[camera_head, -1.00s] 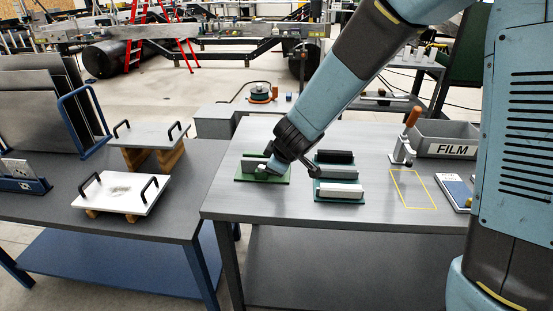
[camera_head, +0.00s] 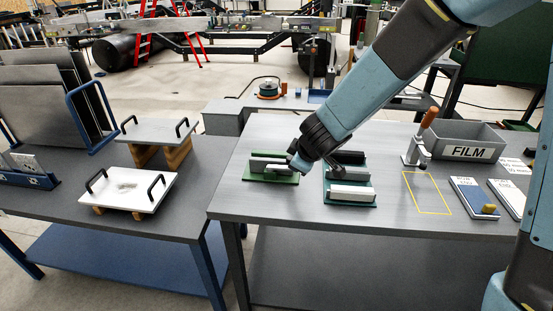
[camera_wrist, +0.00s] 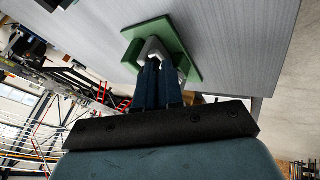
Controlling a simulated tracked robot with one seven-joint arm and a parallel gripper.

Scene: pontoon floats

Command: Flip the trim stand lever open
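The likely trim stand (camera_head: 415,153) is a small metal stand on the right part of the grey table, behind a yellow floor-outline rectangle. Its lever (camera_head: 429,117) has an orange handle that points up and leans right. My gripper (camera_head: 298,165) is well to the left of it, low at the right end of a green plate (camera_head: 262,178) with pale and grey bars. In the wrist view, the dark blue fingers (camera_wrist: 158,72) are close together over the green plate (camera_wrist: 184,50), with a light grey piece at their tips. Whether they grip it is unclear.
A teal rack (camera_head: 350,203) with several bars stands right of my gripper. A grey FILM bin (camera_head: 468,140) and a blue-edged card (camera_head: 473,196) are at the right. The yellow outline (camera_head: 428,193) encloses bare table. A second table with handled plates (camera_head: 128,190) is at the left.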

